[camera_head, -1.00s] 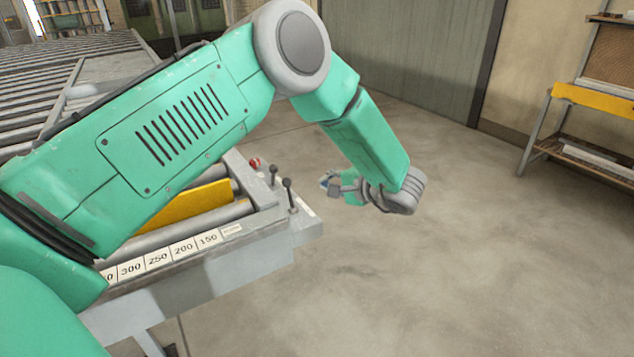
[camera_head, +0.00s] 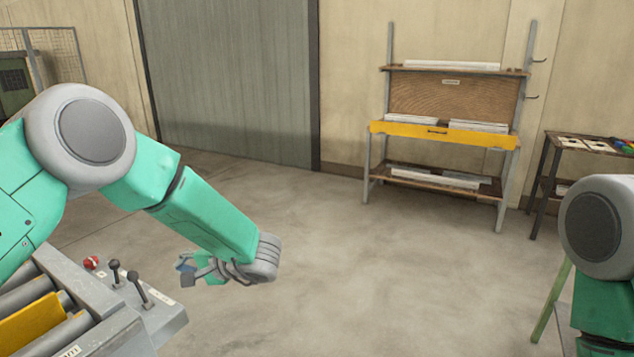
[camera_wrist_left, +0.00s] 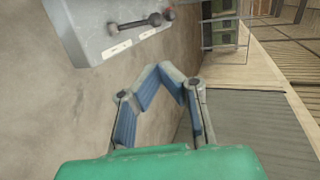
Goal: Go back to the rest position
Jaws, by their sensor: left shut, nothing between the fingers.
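My left arm comes in from the left in the head view, bent at the elbow.
The bench end carries black-knobbed levers (camera_head: 116,272) and a red button (camera_head: 91,262). A rack with a yellow drawer (camera_head: 438,133) stands by the back wall. A dark side table (camera_head: 575,145) is at the right. The floor (camera_head: 350,260) between is clear.

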